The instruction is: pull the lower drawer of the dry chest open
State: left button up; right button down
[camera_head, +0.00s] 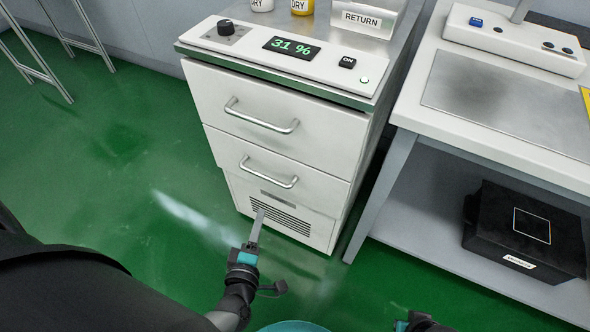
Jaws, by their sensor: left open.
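The white dry chest (195,70) stands in the middle of the head view. Its upper drawer (300,143) and its lower drawer (225,148) both look shut, with fronts about flush. The lower drawer has a silver bar handle (268,173). My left gripper (259,214) is open and appears in front of the vented base panel, below the lower handle in the picture. It does not hold the handle. Its fingers overlap in this view, and its distance from the chest is hard to judge. Part of my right gripper (415,323) shows at the bottom edge; its fingers cannot be made out.
The chest top carries a control panel (230,43) reading 31%, a RETURN sign (368,18) and jars. A workbench (480,125) stands close on the right, with a black box (525,230) on its lower shelf.

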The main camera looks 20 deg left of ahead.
aim_at(264, 178)
pick_arm(q)
jog(key=shift+w+a+f+n+t+y+b, duration=0.25)
jog(key=shift+w+a+b, duration=0.75)
jog(key=shift+w, duration=1.4)
jog(key=shift+w+a+f+n+g+y+b, duration=0.1)
jog(key=shift+w+a+f+n+b, duration=0.6)
jog(key=shift+w, duration=1.75)
jog(key=shift+w+a+f+n+t+y+b, duration=0.15)
jog(key=shift+w+a+b, duration=1.1)
jog(key=shift+w, duration=1.15)
pick_arm(e)
jog(key=w+a+r+t+y, duration=0.1)
jog(key=w+a+r+t, duration=0.1)
jog(key=r, duration=0.7)
jog(key=shift+w+t, duration=0.6)
jog(key=shift+w, duration=0.1)
jog(key=shift+r, duration=0.1)
pick_arm(q)
jog(key=shift+c, duration=0.3)
grip_shut()
jog(key=shift+r, duration=0.1)
